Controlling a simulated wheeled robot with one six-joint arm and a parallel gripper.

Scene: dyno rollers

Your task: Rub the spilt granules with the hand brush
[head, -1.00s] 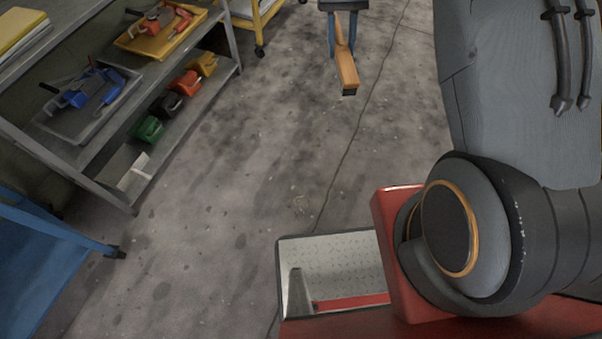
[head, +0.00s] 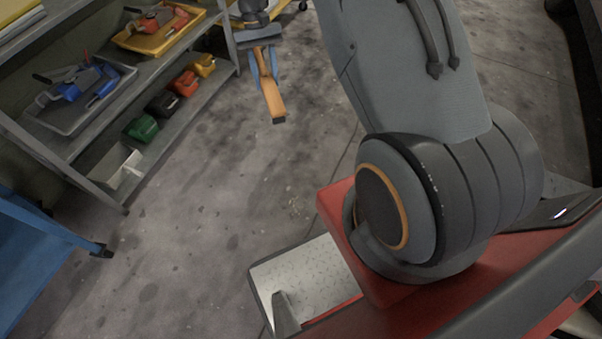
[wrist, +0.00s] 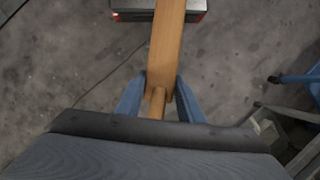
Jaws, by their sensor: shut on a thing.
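A wooden hand brush (head: 273,99) hangs in my gripper (head: 264,74) at the top middle of the head view, above the concrete floor. The blue fingers are shut on its handle. In the wrist view the brush (wrist: 168,42) points away from my gripper (wrist: 159,92), with its wooden back up; its bristles are mostly hidden. A faint patch of pale specks, perhaps the spilt granules (head: 296,207), lies on the floor in the head view, well apart from the brush.
A metal shelf unit (head: 70,160) with trays of tools and several coloured bins stands at left. A blue cart (head: 40,245) is at lower left. My red base and arm fill the right. The middle floor is open.

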